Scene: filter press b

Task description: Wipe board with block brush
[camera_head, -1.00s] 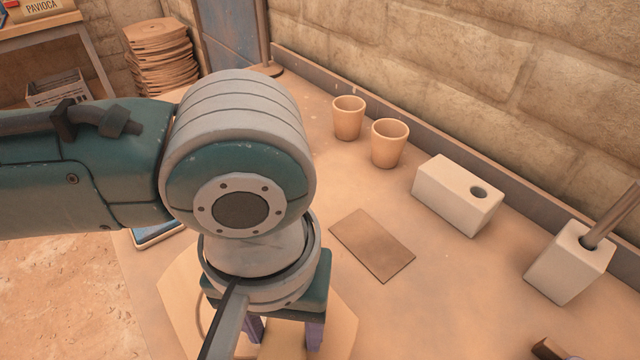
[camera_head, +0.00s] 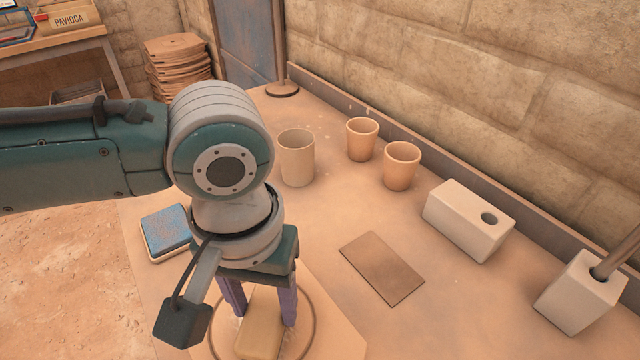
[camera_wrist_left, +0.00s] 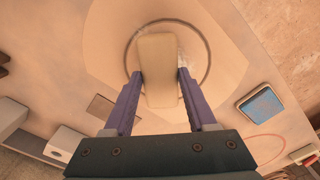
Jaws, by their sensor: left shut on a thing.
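The board (camera_head: 335,335) is a pale, many-sided wooden slab with a dark ring marked on it, at the bottom of the head view. It also shows in the left wrist view (camera_wrist_left: 105,45). The block brush (camera_head: 260,328) is a tan, rounded block inside the ring area, and it shows in the left wrist view (camera_wrist_left: 157,65). My left gripper (camera_head: 260,312) points down with its purple fingers on either side of the block, shut on it. Pale residue lies beside the block. Whether its underside touches the board is hidden. My right gripper is not in view.
A blue-topped pad (camera_head: 166,230) lies left of the board. A brown flat plate (camera_head: 382,268) lies right of it.

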